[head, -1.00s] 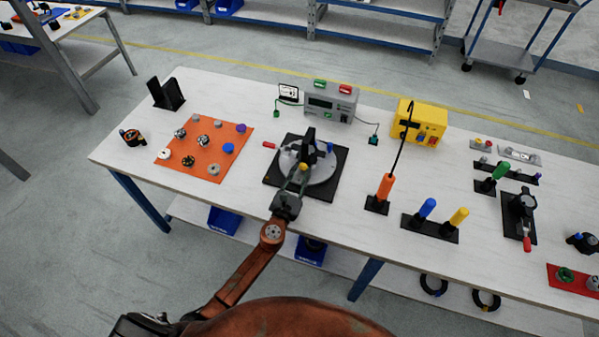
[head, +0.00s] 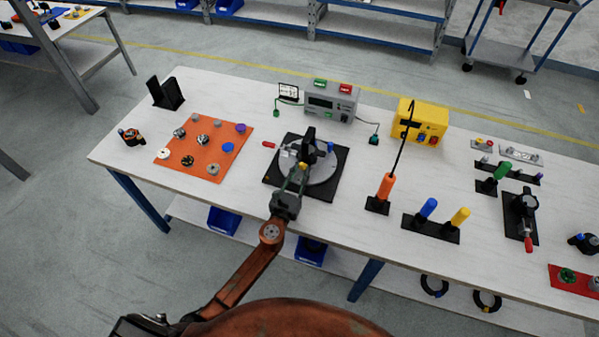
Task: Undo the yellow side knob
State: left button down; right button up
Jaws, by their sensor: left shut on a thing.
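The yellow side knob (head: 303,167) sits on the near side of the black fixture (head: 308,146), which stands on a round grey plate (head: 322,171) over a black base (head: 340,188). My left gripper (head: 300,171) reaches in from the near side. It is shut on the yellow knob, and its fingers hide part of it. A blue knob (head: 330,147) shows on the right of the fixture and a red handle (head: 268,145) on the left. My right gripper is not in view.
An orange mat (head: 222,168) with several small parts lies to the left. A grey tester (head: 330,103) and a yellow box (head: 420,123) stand behind. Upright orange (head: 386,186), blue (head: 427,208) and yellow (head: 459,217) handles stand to the right. Bare table lies between the mat and the base.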

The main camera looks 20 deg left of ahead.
pick_arm(q)
jog(key=n+b, duration=0.1)
jog(key=n, duration=0.3)
jog(key=shift+f+n, duration=0.1)
jog(key=shift+n, duration=0.2)
jog(key=shift+n+b, duration=0.4)
jog(key=shift+n, duration=1.3)
jog(key=c, duration=1.7)
grip_release()
jog(key=shift+o, duration=0.2)
jog(key=shift+a, duration=0.1)
